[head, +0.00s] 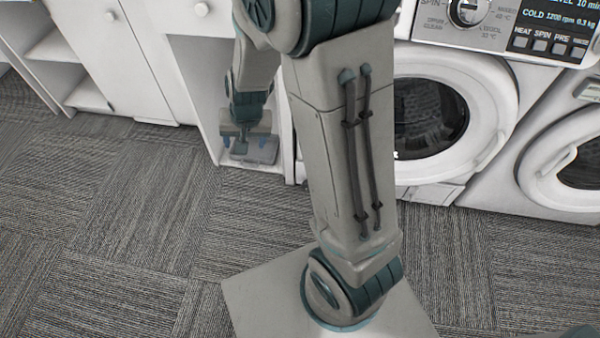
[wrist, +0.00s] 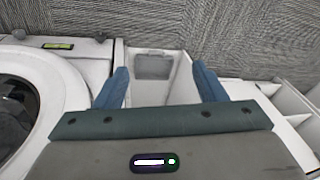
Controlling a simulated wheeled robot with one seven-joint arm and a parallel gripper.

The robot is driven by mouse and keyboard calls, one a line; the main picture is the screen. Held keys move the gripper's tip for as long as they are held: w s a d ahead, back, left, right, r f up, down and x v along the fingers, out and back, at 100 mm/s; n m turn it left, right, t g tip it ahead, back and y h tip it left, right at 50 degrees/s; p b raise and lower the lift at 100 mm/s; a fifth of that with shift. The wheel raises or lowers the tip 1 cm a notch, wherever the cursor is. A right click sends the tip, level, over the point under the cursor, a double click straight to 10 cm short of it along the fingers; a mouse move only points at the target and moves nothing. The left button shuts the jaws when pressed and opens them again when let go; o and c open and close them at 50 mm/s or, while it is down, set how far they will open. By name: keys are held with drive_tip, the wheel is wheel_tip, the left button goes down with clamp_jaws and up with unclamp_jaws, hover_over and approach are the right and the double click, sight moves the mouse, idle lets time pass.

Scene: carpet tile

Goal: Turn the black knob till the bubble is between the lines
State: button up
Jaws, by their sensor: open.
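My gripper (head: 246,143) is open and empty, pointing down in front of a narrow white open compartment between the cabinets and a washing machine. In the wrist view its two blue fingers stand wide apart (wrist: 160,72). A dark knob (wrist: 100,37) sits at the washer's lower front edge, left of the fingers and apart from them. A similar dark knob (wrist: 18,34) sits further left. Between them is a small yellow-green strip with a dark border (wrist: 58,46), possibly the bubble level; its bubble and lines are too small to make out.
A grey flat piece (wrist: 153,66) lies low in the compartment. The washer's round door (head: 430,115) is shut, and a second washer (head: 570,165) stands at the right. White cabinets (head: 135,60) line the left. Grey carpet (head: 120,230) in front is clear.

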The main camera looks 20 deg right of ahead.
drive_tip(key=w+f+m+t+h+b, duration=0.1)
drive_tip(key=w+f+m+h+b, duration=0.15)
drive_tip(key=f, duration=1.15)
drive_tip(key=w+f+m+t+h+b, duration=0.1)
drive_tip(key=w+f+b, duration=0.2)
drive_tip(key=f, duration=1.1)
drive_tip(key=s+d+f+t+h+b, duration=0.15)
drive_tip(key=d+f+h+b, duration=0.3)
drive_tip(key=f, duration=0.85)
drive_tip(key=s+d+f+t+h+b, duration=0.2)
drive_tip(key=s+d+f+t+b, duration=0.15)
drive_tip(key=d+f, duration=0.55)
drive_tip(key=shift+n+t, duration=0.4)
drive_tip(key=shift+n, duration=0.05)
drive_tip(key=b+x, duration=0.4)
drive_tip(key=x, duration=0.9)
drive_tip(key=shift+s+f, duration=0.1)
drive_tip(key=shift+w+d+f+b, duration=0.1)
drive_tip(key=shift+w+d+b, duration=0.2)
drive_tip(key=shift+w+d, duration=0.05)
